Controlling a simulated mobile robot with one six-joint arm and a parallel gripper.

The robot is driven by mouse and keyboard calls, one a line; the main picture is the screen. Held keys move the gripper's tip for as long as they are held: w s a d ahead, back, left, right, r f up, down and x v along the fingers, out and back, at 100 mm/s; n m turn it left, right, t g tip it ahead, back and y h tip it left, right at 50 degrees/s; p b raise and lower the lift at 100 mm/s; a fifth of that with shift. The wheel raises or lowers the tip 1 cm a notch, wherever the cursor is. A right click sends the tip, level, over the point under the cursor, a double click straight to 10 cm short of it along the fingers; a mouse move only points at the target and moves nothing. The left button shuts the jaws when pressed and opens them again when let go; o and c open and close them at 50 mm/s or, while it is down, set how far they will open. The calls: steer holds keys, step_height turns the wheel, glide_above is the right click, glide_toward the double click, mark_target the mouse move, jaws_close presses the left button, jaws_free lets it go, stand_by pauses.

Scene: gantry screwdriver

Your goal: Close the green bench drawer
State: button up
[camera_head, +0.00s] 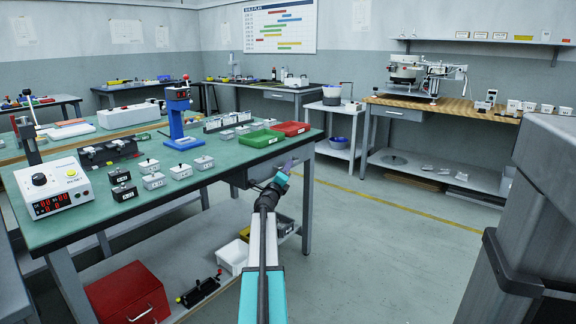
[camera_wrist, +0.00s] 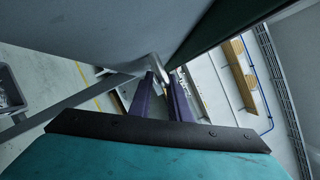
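The green-topped bench (camera_head: 225,152) fills the left and middle of the head view. Its grey drawer (camera_head: 262,168) sits under the top at the right end, and my arm partly hides it. How far out it stands is hard to tell. My gripper (camera_head: 287,168) is beside this drawer. In the wrist view, a large grey panel (camera_wrist: 100,30), seemingly the drawer front, fills the upper left. A bright metal handle (camera_wrist: 157,66) reaches to the purple fingertips of my gripper (camera_wrist: 163,76). A narrow gap shows between the fingers; whether they clamp the handle is unclear.
Red (camera_head: 290,128) and green (camera_head: 260,138) trays lie on the bench top above the drawer. A white bin (camera_head: 232,257) and a red toolbox (camera_head: 128,294) are on the lower shelf. The floor (camera_head: 365,245) right of the bench is clear. A dark grey column stands at far right.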

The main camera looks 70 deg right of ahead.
steer(key=p+v, duration=0.2)
steer(key=v, duration=0.9)
steer(key=shift+a+p, duration=0.2)
steer(key=shift+p, duration=0.2)
steer(key=shift+r, duration=0.1)
